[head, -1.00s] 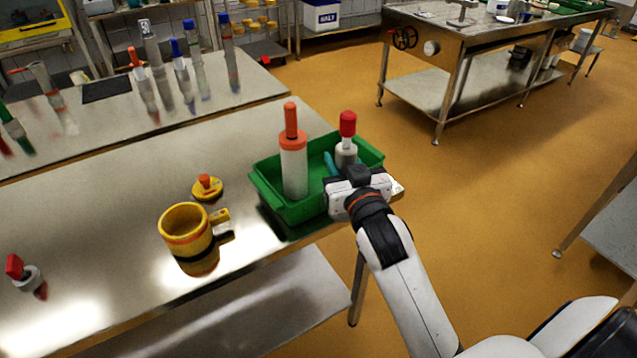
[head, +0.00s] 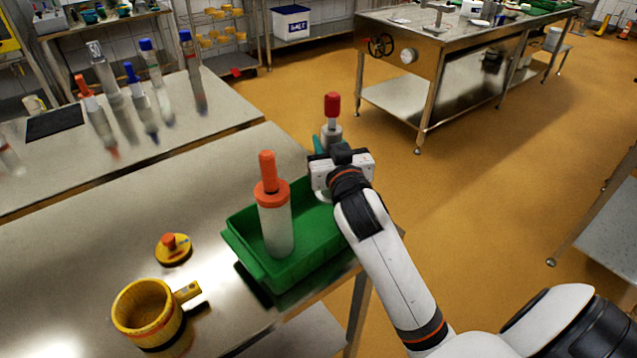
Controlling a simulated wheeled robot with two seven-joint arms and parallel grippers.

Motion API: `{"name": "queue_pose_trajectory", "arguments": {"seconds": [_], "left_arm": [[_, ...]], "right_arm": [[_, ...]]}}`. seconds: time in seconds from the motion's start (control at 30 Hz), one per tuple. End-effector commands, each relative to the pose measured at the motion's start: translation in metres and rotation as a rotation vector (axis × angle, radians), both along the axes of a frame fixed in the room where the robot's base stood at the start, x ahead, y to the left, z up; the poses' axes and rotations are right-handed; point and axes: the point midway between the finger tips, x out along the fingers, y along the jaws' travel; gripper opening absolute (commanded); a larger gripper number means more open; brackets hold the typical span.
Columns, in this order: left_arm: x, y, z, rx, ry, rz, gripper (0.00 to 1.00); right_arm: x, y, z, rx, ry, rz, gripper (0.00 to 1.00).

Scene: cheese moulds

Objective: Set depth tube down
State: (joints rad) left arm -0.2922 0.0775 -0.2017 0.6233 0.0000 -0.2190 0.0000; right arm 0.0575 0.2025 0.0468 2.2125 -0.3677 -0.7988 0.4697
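A grey tube-like piece with a red top (head: 332,105) stands upright at my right gripper (head: 325,165), and I take it to be the depth tube. The gripper seems shut on it, above the far right part of the green crate (head: 245,262). Its fingertips are hidden behind the wrist. A small teal part (head: 318,143) shows beside the piece, and a pale round rim (head: 323,195) shows below the gripper. My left gripper is not in view.
A white cylinder with an orange plunger (head: 274,220) stands in the crate. A yellow mug (head: 147,312) and yellow lid (head: 173,249) lie left on the steel table (head: 90,240). Several tubes stand on the back table (head: 210,115). The table's left half is mostly clear.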

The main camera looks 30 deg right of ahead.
Motion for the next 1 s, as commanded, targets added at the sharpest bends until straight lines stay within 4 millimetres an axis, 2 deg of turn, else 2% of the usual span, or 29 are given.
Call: {"name": "queue_pose_trajectory", "arguments": {"seconds": [0.03, 0.1, 0.23, 0.47, 0.6, 0.83, 0.87, 0.97, 1.0], "left_arm": [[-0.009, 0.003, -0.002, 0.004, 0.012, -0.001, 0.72], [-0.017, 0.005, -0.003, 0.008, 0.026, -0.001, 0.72], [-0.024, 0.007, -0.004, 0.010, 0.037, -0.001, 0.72], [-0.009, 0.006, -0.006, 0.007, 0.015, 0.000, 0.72], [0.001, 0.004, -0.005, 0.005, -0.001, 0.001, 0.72], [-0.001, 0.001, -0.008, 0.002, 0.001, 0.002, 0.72], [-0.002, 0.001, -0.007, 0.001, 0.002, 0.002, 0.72], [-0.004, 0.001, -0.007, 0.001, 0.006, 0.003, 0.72], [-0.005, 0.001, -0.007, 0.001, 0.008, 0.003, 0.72]], "right_arm": [[0.000, 0.000, -0.010, 0.000, 0.002, 0.000, 0.02], [0.000, 0.000, -0.018, -0.001, 0.000, 0.000, 0.02], [0.000, 0.000, -0.029, -0.001, -0.001, 0.000, 0.02], [0.000, 0.000, -0.059, 0.000, -0.001, 0.000, 0.02], [0.000, 0.000, -0.060, -0.002, -0.003, 0.001, 0.02], [0.000, 0.000, -0.063, -0.001, -0.004, 0.001, 0.02], [0.000, 0.000, -0.063, 0.000, -0.001, 0.000, 0.38], [0.000, 0.000, -0.063, 0.000, -0.001, 0.000, 0.54], [0.000, 0.000, -0.063, 0.000, -0.001, 0.000, 0.56]]}}
